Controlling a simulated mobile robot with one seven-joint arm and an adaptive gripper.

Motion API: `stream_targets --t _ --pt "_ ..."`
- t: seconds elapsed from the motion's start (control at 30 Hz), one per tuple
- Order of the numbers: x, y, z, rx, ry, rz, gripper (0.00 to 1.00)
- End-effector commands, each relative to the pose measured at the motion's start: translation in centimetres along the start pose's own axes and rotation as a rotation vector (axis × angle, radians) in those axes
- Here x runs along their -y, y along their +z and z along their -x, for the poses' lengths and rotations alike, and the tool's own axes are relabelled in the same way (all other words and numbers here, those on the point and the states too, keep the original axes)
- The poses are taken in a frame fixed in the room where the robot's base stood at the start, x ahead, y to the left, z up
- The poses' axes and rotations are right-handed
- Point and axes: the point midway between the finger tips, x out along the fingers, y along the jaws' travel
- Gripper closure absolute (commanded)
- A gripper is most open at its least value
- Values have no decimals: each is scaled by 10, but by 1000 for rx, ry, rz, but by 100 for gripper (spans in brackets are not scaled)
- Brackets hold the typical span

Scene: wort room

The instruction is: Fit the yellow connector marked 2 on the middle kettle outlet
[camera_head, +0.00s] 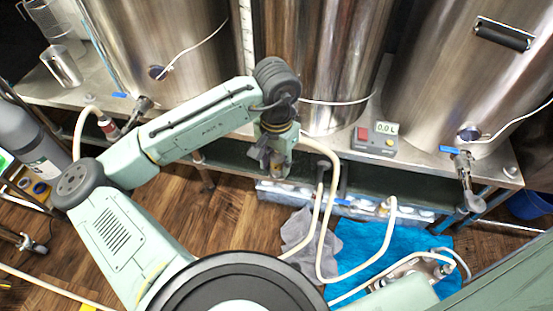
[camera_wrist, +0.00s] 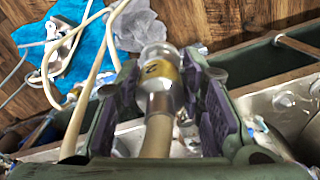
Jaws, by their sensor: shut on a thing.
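My gripper (camera_head: 281,168) is shut on the yellow connector, held below and in front of the middle kettle (camera_head: 320,60). In the wrist view the yellow connector (camera_wrist: 161,72) has a metal body and a yellow band with a 2. It sits between the two purple-padded fingers of my gripper (camera_wrist: 166,98), with its cream hose running toward the camera. In the head view my arm and gripper cover the connector in part. The middle kettle's outlet is hidden or cannot be made out in either view.
The right kettle's outlet valve (camera_head: 464,168) hangs free at the bench edge. A red-banded hose connector (camera_head: 107,125) is at the left kettle's valve (camera_head: 141,104). A control box (camera_head: 375,139) stands on the bench. Hoses cross a blue towel (camera_head: 355,255) and a grey cloth (camera_head: 300,235) below.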

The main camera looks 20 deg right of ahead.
Motion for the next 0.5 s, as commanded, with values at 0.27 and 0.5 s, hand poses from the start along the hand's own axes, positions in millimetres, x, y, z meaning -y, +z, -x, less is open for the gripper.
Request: stream_targets --t 0.27,0.5 --pt "0 0 -5 -1 0 0 63" --pt "0 0 -5 0 0 0 47"
